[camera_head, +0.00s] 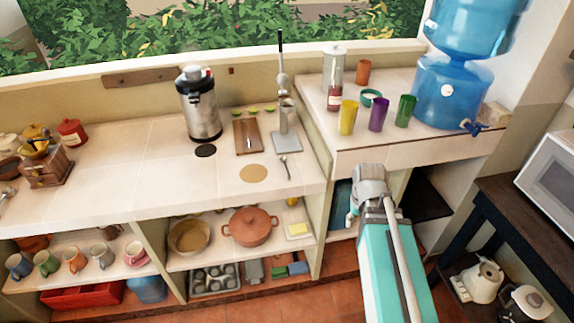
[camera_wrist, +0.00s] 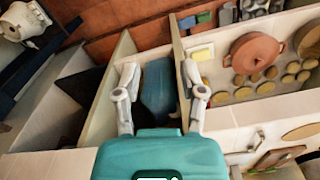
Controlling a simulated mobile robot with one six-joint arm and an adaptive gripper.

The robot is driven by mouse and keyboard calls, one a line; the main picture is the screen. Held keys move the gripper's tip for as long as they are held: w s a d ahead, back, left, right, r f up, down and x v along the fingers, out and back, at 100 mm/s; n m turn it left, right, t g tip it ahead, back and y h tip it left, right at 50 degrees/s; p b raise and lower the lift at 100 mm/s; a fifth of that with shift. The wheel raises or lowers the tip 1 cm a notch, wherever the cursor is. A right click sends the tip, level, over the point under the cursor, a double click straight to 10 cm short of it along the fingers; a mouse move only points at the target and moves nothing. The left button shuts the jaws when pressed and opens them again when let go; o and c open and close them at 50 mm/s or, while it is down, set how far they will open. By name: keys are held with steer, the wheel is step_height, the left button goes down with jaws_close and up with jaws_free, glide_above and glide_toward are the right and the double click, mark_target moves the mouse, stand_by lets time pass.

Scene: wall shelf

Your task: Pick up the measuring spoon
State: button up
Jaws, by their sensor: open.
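A small metal spoon (camera_head: 285,163), which looks like the measuring spoon, lies on the white counter (camera_head: 200,180), right of a round tan mat (camera_head: 253,173). In the wrist view the spoon (camera_wrist: 257,140) shows small at the lower right. My gripper (camera_wrist: 160,73) is open and empty, its two fingers apart in front of the shelf openings below the counter. It is away from the spoon, to its right in the head view. In the head view my arm hides most of the gripper.
A cutting board (camera_head: 248,137) and a grey stand (camera_head: 287,140) are behind the spoon. A raised counter with yellow (camera_head: 348,117), purple (camera_head: 378,114) and green (camera_head: 405,110) cups is at right. A pot (camera_head: 250,227) sits on the lower shelf. The counter's front is clear.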

steer(key=w+a+r+n+p, duration=0.1)
steer(key=w+a+r+p, duration=0.3)
steer(key=w, duration=0.3)
steer(key=w+a+r+n+p, duration=0.1)
steer(key=w+a+r+p, duration=0.2)
steer(key=w+a, duration=0.35)
step_height(320, 180, up, 5)
steer(key=n+p, duration=0.1)
steer(key=p, duration=0.4)
glide_above(287, 170)
steer(key=shift+w, duration=0.1)
steer(key=shift+f+b, duration=0.1)
steer(key=shift+b, duration=0.25)
step_height(287, 170, down, 8)
steer(key=b, duration=0.8)
steer(key=shift+f, duration=0.2)
steer(key=shift+f+b, duration=2.6)
steer(key=shift+b, duration=0.2)
